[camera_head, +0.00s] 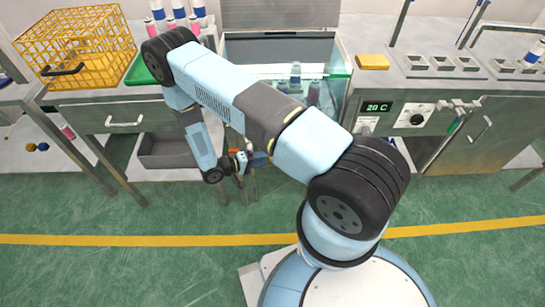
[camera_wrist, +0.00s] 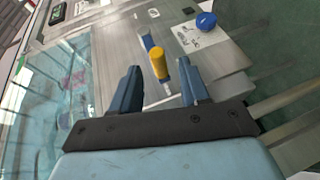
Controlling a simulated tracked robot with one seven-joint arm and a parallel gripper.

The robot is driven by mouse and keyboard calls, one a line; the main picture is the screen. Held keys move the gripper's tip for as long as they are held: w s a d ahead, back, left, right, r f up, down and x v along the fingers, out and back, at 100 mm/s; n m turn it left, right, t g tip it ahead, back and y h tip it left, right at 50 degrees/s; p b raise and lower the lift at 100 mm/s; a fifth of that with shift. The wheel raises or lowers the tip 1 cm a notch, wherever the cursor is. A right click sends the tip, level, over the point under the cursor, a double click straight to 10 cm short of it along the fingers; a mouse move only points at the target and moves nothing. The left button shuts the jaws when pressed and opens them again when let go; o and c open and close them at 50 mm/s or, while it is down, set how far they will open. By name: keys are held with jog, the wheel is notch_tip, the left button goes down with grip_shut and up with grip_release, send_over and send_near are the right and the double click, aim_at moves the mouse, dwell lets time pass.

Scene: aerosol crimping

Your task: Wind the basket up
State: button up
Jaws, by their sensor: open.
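A yellow cylindrical handle (camera_wrist: 159,65) stands on a narrow metal arm, like a crank, on the front panel beside the tank in the wrist view. My gripper (camera_wrist: 160,80) is open, its two blue fingers spread to either side of the handle's line. The handle shows between and beyond the fingertips; I cannot tell whether it lies within their reach. In the head view my gripper (camera_head: 258,160) is low in front of the bench, below the water tank (camera_head: 341,80). Several bottles (camera_head: 295,74) stand in the tank. A basket under them is not clearly visible.
A yellow wire cage (camera_head: 80,45) with a black handle stands on the left bench. A control panel (camera_head: 392,118) reads 20 C right of the tank. A blue knob (camera_wrist: 206,20) sits near the handle. A grey bin (camera_head: 165,152) is under the left bench.

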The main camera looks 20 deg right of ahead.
jog(key=shift+x, duration=2.3)
jog(key=shift+c, duration=0.3)
grip_shut()
jog(key=shift+d, duration=0.15)
jog(key=shift+a+r, duration=0.1)
jog(key=shift+a, duration=0.25)
